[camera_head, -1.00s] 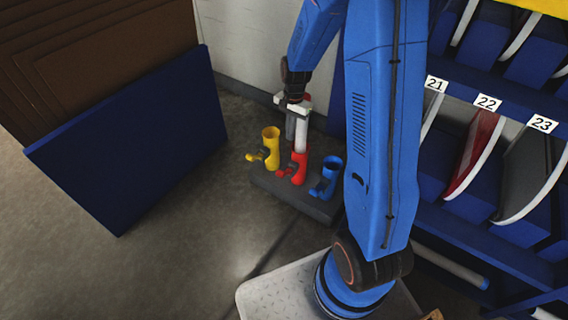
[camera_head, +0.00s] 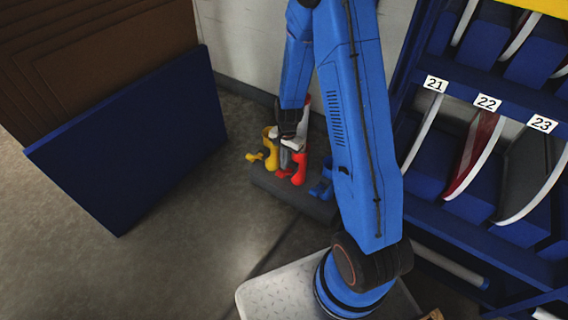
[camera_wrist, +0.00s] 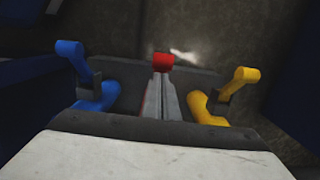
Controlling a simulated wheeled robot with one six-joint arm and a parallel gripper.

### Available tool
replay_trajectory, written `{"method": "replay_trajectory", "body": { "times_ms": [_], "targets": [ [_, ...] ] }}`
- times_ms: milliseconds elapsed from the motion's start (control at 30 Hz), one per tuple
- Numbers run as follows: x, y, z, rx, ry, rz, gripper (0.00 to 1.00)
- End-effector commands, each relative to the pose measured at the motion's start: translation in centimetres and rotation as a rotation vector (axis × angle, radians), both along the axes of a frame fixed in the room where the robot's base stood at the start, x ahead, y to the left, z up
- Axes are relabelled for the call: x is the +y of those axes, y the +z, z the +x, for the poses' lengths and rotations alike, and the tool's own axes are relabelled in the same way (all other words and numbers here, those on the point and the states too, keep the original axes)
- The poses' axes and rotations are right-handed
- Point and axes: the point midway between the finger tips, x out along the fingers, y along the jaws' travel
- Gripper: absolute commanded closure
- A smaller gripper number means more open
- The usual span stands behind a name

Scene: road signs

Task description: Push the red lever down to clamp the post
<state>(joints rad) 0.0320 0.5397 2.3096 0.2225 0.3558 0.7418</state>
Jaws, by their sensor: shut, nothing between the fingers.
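The red holder (camera_head: 299,170) stands between the yellow and blue ones, with the white post (camera_head: 306,108) upright in it and partly hidden by my arm. Its red lever (camera_head: 283,174) sticks out at the front left. The lever's red end (camera_wrist: 163,60) shows in the wrist view just beyond my fingertips. My gripper (camera_head: 285,166) is shut and empty, pointing down directly over the lever; it also shows in the wrist view (camera_wrist: 161,78). I cannot tell whether the fingertips touch the lever. The lever's inner part is hidden behind the fingers.
The yellow holder (camera_head: 270,150) is on the left and the blue holder (camera_head: 323,185) on the right, both on the same dark base (camera_head: 300,197). A dark blue panel (camera_head: 130,140) stands to the left. A blue rack (camera_head: 470,220) with numbered signs is at the right.

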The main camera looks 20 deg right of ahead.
Motion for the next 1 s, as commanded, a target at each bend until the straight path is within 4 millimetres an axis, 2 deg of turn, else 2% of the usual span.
{"method": "replay_trajectory", "body": {
  "times_ms": [567, 1000],
  "targets": [
    [0.3, -0.3, -0.1, -0.004, 0.001, -0.004, 1.00],
    [0.5, -0.5, 0.9, -0.029, 0.001, -0.041, 1.00]
  ]
}}
